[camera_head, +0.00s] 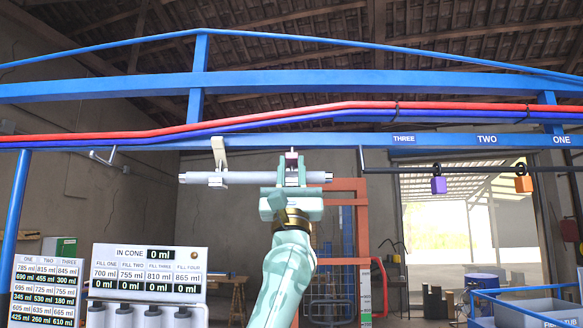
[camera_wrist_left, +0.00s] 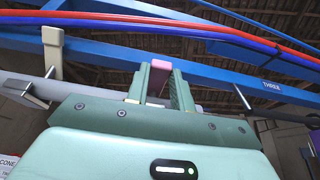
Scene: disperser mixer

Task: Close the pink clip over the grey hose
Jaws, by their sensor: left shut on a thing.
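The grey hose (camera_head: 238,177) runs level under the blue beam in the head view; part of it shows at left in the wrist view (camera_wrist_left: 30,90). My left gripper (camera_head: 292,168) reaches up across the hose near its right end. Its two fingers stand on either side of the pink clip (camera_head: 292,154) and are shut on it. In the left wrist view the clip's pink top (camera_wrist_left: 160,63) shows between the fingertips. The fingers hide most of the clip and the hose behind them, so I cannot tell whether the clip is closed. My right gripper is not in view.
A beige bracket (camera_head: 219,152) hangs from the blue beam (camera_head: 350,141) over the hose's left part. Red (camera_head: 300,108) and blue lines run above. Purple (camera_head: 438,185) and orange (camera_head: 523,183) tags hang on a black bar at right. A dispenser panel (camera_head: 148,272) stands lower left.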

